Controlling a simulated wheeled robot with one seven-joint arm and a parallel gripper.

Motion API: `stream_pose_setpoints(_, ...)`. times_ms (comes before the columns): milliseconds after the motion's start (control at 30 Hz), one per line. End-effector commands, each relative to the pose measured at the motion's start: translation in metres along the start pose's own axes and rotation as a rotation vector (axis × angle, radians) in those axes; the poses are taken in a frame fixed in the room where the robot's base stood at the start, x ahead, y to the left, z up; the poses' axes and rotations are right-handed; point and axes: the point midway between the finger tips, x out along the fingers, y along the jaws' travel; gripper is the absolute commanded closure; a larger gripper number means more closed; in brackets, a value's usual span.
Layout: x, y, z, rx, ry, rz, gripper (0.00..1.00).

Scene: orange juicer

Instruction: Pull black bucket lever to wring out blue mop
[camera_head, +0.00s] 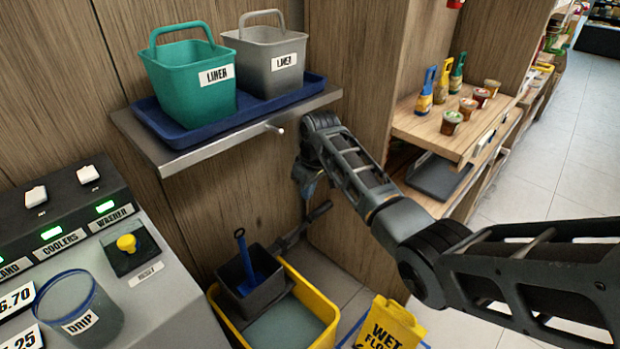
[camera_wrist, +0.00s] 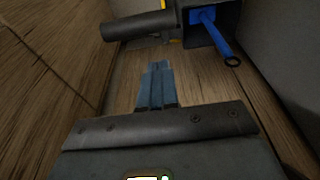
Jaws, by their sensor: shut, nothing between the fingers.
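The yellow mop bucket (camera_head: 327,310) stands on the floor below the shelf, with a black wringer (camera_head: 262,299) on it. The blue mop (camera_head: 245,259) stands upright in the wringer; in the wrist view its blue handle (camera_wrist: 219,40) shows at top right. The black lever (camera_head: 318,212) sticks out from the wringer towards the wall; its thick grip (camera_wrist: 138,26) lies across the top of the wrist view. My gripper (camera_wrist: 157,66) is shut and empty, its fingertips short of the grip and apart from it. In the head view my gripper (camera_head: 306,205) is partly hidden, pointing down near the lever's end.
A metal shelf (camera_head: 180,166) with a blue tray holding a green and a grey bin overhangs the bucket. A wooden cabinet wall (camera_head: 342,235) stands close on the right. A yellow wet-floor sign (camera_head: 388,325) is in front. A control console (camera_head: 160,290) is at left.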

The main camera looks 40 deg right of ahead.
Motion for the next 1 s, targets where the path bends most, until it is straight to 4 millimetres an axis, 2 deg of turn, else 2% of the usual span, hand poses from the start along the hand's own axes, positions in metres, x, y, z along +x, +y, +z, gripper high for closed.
stream_pose_setpoints(100, 0.012, 0.001, 0.015, 0.002, -0.001, -0.001, 1.0)
stream_pose_setpoints(300, 0.023, 0.0, 0.026, 0.001, -0.001, 0.0, 1.0)
stream_pose_setpoints(767, 0.024, 0.0, 0.028, 0.001, 0.002, 0.0, 1.0)
stream_pose_setpoints(1000, 0.027, 0.0, 0.042, 0.003, 0.037, -0.001, 1.0)
